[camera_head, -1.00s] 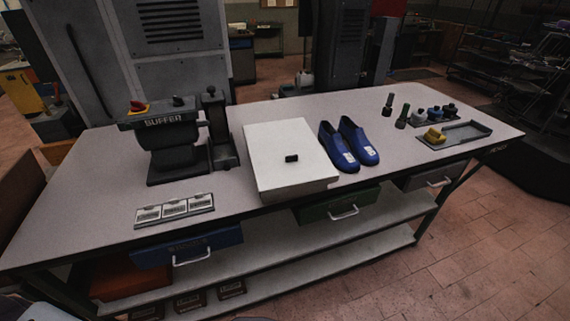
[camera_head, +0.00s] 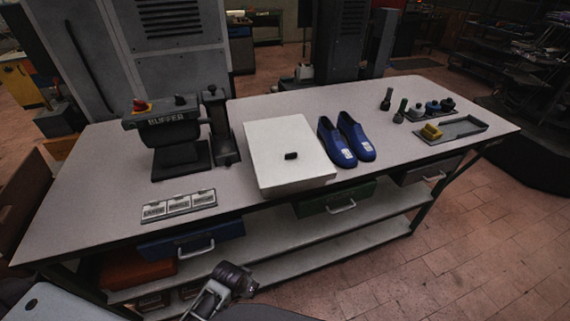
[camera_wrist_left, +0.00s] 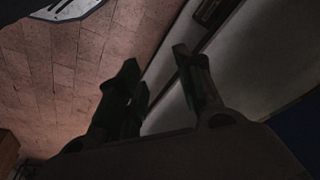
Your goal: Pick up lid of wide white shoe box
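The wide white shoe box (camera_head: 300,187) sits on the workbench, in the middle of the head view. Its flat white lid (camera_head: 275,140) is on top, with a small black knob (camera_head: 291,156) near the lid's middle. My left gripper (camera_head: 240,281) is low in front of the bench, below the tabletop and well apart from the box. In the left wrist view, the left gripper (camera_wrist_left: 157,68) has its dark fingers spread with nothing between them. The box does not show in that view. My right gripper is out of view.
Blue shoes (camera_head: 347,140) stand close to the box's right side. A buffer machine (camera_head: 178,140) and a labelled plate (camera_head: 178,204) are left of it. A tray (camera_head: 452,129) and small bottles are farther right. The workbench (camera_head: 90,200) has drawers and shelves under its front edge.

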